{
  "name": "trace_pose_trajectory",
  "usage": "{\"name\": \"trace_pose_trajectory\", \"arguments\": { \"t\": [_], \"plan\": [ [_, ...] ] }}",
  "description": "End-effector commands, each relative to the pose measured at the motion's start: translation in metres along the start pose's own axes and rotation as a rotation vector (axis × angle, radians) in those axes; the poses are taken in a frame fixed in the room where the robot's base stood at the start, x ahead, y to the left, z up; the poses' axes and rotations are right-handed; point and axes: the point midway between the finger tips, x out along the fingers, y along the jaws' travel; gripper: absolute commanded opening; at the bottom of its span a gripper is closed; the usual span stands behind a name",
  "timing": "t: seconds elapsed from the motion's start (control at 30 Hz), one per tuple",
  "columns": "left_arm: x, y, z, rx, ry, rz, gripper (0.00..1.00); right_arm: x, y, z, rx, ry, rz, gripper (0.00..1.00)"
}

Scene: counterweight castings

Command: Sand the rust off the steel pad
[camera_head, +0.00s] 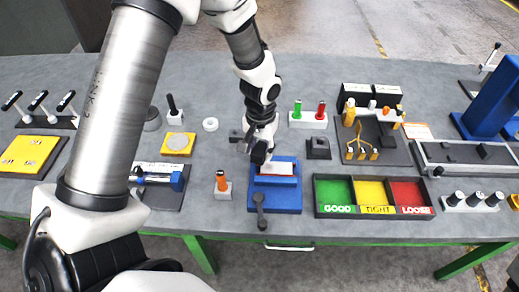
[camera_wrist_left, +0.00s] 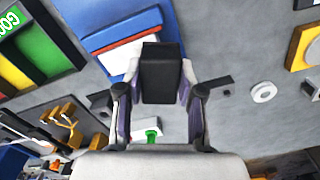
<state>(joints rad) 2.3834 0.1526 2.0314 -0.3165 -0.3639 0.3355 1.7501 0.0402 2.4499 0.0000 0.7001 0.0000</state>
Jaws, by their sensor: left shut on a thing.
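My left gripper (camera_head: 261,143) is shut on a black block (camera_wrist_left: 160,72), seen between its two fingers in the left wrist view. I take this to be the sanding block. A blue vise (camera_head: 275,199) stands near the table's front edge. A pale plate with a reddish-brown edge, likely the steel pad (camera_head: 278,168), lies in the vise; it also shows in the left wrist view (camera_wrist_left: 120,62). The block is at the pad's back left edge in the head view. I cannot tell whether they touch. My right gripper is not in view.
A tray with green, yellow and red bins (camera_head: 375,214) stands right of the vise. An orange-topped tool in a holder (camera_head: 222,184) stands close to its left. A white ring (camera_head: 210,124) lies behind. Bare grey table shows between the things.

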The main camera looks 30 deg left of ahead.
Motion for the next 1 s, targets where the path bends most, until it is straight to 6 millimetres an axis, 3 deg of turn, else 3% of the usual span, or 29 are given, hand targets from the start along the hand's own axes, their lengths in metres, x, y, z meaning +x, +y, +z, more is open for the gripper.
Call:
{"name": "trace_pose_trajectory", "arguments": {
  "t": [0.03,0.37,1.0],
  "plan": [
    [-0.010,0.000,-0.001,0.000,0.001,0.000,0.04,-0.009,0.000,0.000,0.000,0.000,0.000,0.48],
    [-0.035,0.002,-0.002,0.000,0.000,0.000,0.04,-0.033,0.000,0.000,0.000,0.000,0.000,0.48],
    [-0.036,0.002,-0.002,-0.006,0.000,0.000,0.04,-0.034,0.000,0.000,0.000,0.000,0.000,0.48]
  ]
}}
